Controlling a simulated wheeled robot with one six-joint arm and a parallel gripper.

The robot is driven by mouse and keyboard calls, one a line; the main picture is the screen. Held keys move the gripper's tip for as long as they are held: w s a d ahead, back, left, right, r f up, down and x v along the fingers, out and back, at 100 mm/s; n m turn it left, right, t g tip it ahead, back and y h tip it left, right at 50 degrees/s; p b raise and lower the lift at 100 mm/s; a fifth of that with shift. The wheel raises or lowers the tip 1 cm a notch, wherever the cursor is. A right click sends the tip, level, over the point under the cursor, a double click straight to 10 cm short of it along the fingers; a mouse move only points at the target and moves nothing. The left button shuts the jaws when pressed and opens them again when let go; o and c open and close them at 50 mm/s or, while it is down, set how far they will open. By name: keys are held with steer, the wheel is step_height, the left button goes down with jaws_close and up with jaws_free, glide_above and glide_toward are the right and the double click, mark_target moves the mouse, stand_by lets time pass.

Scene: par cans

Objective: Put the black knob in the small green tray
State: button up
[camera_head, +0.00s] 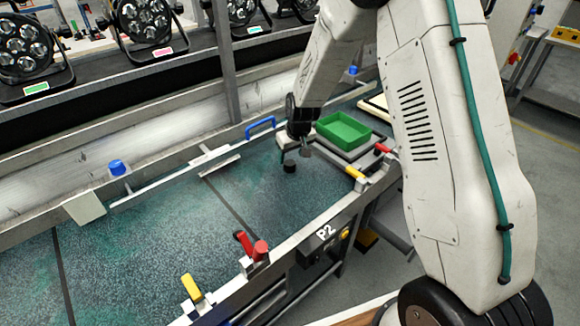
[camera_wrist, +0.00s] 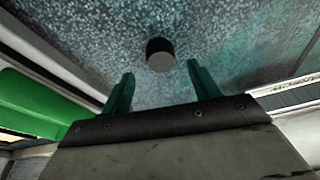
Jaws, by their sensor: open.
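The black knob (camera_head: 290,166) stands on the speckled teal work surface, just below and left of my gripper (camera_head: 293,152) in the head view. In the wrist view the knob (camera_wrist: 160,54) is a short dark cylinder with a grey face, ahead of and roughly between the two green fingers. My gripper (camera_wrist: 160,88) is open and empty, and its fingertips do not reach around the knob. The small green tray (camera_head: 343,131) sits at the right end of the surface, right of my gripper. Its green side (camera_wrist: 40,105) shows at the left in the wrist view. The tray looks empty.
Red and yellow clamps (camera_head: 260,250) line the front edge. A blue handle (camera_head: 261,126) and a blue knob (camera_head: 117,167) are along the back rail. Several par cans (camera_head: 143,18) stand on a shelf behind. The surface left of the black knob is mostly clear.

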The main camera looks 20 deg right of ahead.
mark_target(290, 163)
steer(key=x, duration=0.3)
steer(key=shift+f, duration=0.3)
steer(key=shift+a, duration=0.1)
steer(key=c, duration=1.1)
steer(key=shift+r, duration=0.1)
